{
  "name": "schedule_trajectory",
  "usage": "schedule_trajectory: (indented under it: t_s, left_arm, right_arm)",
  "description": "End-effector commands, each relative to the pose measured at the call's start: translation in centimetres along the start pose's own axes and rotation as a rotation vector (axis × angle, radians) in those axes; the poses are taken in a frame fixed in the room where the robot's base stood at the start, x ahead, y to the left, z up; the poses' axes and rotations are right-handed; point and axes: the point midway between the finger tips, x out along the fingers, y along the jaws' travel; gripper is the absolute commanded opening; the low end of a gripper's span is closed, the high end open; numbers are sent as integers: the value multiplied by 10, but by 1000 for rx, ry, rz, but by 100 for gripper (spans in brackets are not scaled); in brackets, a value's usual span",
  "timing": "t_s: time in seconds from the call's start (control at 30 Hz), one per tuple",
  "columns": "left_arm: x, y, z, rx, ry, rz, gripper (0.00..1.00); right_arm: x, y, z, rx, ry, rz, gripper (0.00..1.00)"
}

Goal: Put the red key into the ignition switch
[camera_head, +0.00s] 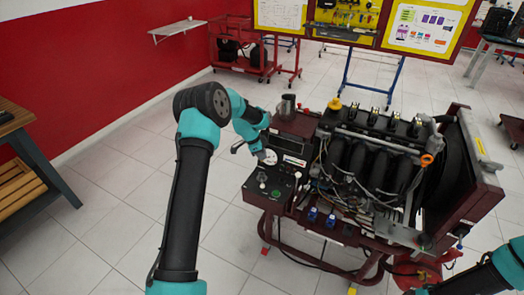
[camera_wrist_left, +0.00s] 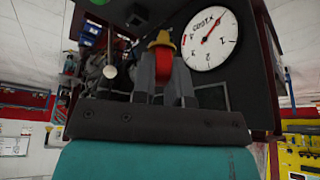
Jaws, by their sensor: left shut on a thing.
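My left gripper (camera_head: 268,157) is above the control panel (camera_head: 254,195) of the engine trainer in the head view. In the left wrist view its two grey fingers (camera_wrist_left: 164,82) are shut on the red key (camera_wrist_left: 160,84), whose red part shows between them. A yellowish piece (camera_wrist_left: 163,40) shows just beyond the fingertips; I cannot tell what it belongs to. I cannot make out the ignition switch for sure, nor whether the key touches it. My right arm (camera_head: 484,277) enters at the lower right of the head view; its fingers are not visible.
A round white gauge (camera_wrist_left: 209,39) is close beside the fingers in the left wrist view. The engine (camera_head: 375,160), with hoses and wiring, stands right of the panel. A wooden bench (camera_head: 18,122) is at far left. Open tiled floor lies between.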

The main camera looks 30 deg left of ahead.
Motion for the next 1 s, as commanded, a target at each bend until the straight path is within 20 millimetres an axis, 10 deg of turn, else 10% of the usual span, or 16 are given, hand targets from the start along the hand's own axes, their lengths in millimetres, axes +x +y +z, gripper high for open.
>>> schedule_trajectory:
  t_s: [1.0]
  left_arm:
    - [44,0,18,-5,0,-1,0]
  right_arm:
    - [0,0,0,0,0,0,43]
